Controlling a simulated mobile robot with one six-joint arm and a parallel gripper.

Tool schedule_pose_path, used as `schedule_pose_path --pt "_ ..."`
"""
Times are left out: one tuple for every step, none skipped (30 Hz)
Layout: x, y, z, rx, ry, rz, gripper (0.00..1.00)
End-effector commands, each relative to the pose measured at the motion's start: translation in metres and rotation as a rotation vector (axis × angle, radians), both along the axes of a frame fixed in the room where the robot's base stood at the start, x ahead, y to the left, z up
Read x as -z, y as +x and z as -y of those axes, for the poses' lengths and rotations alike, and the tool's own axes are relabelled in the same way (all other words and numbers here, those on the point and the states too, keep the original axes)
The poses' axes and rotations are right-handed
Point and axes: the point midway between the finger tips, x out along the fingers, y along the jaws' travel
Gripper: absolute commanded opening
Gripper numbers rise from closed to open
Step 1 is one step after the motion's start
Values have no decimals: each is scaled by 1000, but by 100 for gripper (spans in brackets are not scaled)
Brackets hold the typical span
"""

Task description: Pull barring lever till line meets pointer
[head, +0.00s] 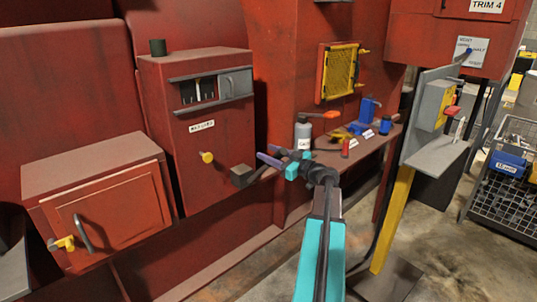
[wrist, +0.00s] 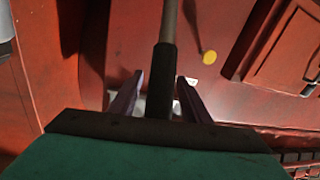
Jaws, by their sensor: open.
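The barring lever has a black grip (wrist: 163,80) on a grey rod. In the wrist view the grip runs between the two fingers of my gripper (wrist: 160,84), which is open with a gap on each side. In the head view my gripper (head: 266,155) is beside the dark lever (head: 259,175), which comes out of a grey block (head: 241,173) on the red engine. Above left, a red housing has a dark window (head: 205,90) with pale upright marks. I cannot tell which mark is the line and which the pointer, or whether they meet.
A yellow knob (head: 207,157) sticks out left of the lever. A ledge to the right holds a grey bottle (head: 302,133) and blue parts (head: 369,108). A grey panel on a yellow post (head: 393,215) stands farther right. Some concrete floor (head: 450,240) is open.

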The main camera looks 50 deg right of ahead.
Motion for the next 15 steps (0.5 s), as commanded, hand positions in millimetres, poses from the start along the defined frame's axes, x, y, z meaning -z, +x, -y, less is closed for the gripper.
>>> schedule_pose_path --pt "1 -4 0 1 0 0 43" --pt "1 -7 0 2 0 0 43" --pt "1 -11 1 3 0 0 43" --pt "2 -15 1 3 0 0 43" --pt "2 -18 1 3 0 0 43" --pt "2 -24 1 2 -1 0 43" --pt "2 -28 2 2 -1 0 43" --pt "3 -32 2 3 -1 0 43" --pt "3 -39 3 4 -1 0 43" --pt "3 -44 3 3 -1 -1 43" --pt "4 -48 3 3 -1 -1 43" --pt "4 -55 4 3 -1 -1 43" --pt "4 -60 5 4 -1 0 43" --pt "4 -65 5 3 -1 -1 43" --pt "5 -71 5 3 -1 -1 43"
